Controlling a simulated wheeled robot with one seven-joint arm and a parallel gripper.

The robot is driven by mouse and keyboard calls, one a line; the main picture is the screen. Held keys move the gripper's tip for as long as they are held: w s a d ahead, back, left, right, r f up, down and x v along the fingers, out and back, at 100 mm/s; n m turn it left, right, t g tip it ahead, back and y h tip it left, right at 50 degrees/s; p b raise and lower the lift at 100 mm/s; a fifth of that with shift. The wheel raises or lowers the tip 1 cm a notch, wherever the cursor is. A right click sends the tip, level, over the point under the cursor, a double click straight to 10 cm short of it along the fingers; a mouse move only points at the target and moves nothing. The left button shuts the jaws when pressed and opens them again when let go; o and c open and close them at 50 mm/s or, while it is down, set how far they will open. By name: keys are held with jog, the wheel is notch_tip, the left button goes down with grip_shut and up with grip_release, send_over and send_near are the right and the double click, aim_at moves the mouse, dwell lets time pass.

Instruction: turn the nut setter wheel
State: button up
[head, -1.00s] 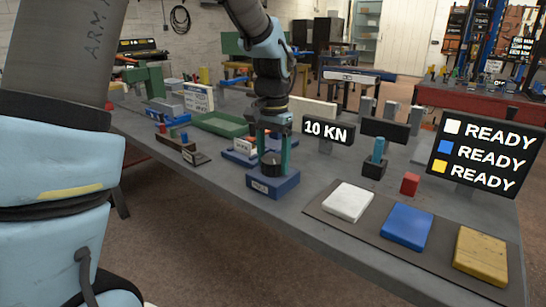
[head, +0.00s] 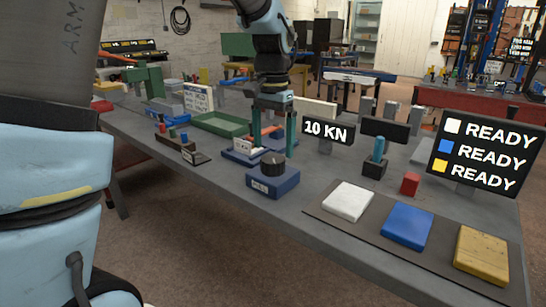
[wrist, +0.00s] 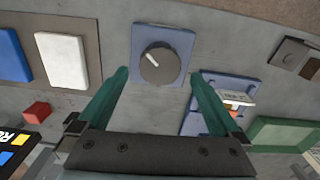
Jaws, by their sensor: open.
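The dark round wheel (head: 273,164) sits on a blue base (head: 273,184) near the front edge of the bench; the lettering on the base is too small to read. In the wrist view the wheel (wrist: 159,64) carries a white pointer mark aimed to the upper left. My gripper (head: 273,149) is above the base, fingers pointing down and spread wide. In the wrist view my gripper (wrist: 161,74) is open and empty, with a finger on either side of the wheel and clear gaps between. I cannot tell the exact height of the fingertips above the wheel.
A 10 KN sign (head: 328,131) stands close behind, to the right. A blue fixture with a white label (head: 243,147) is just left. White (head: 347,201), blue (head: 407,226) and yellow (head: 481,254) pads lie on the right, below a READY board (head: 486,153). A green tray (head: 219,124) lies behind left.

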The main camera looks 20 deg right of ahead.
aim_at(273, 158)
notch_tip(273, 158, up, 6)
jog(key=shift+r, duration=0.1)
dwell(0.5)
jog(key=w+a+f+n+p, duration=0.1)
jog(key=a+f+n, duration=0.25)
jog(key=a, duration=0.55)
jog(key=w+a+f+n, duration=0.15)
jog(key=a+f, duration=0.25)
jog(key=a, duration=0.5)
jog(key=s+a+f+n, duration=0.2)
jog(key=s+a, duration=0.1)
jog(key=a, duration=0.3)
jog(key=s+a+f+n+t+p, duration=0.1)
jog(key=s+a+f+n, duration=0.2)
jog(key=a, duration=0.3)
jog(key=shift+s+t, duration=0.3)
jog(key=shift+w, duration=0.1)
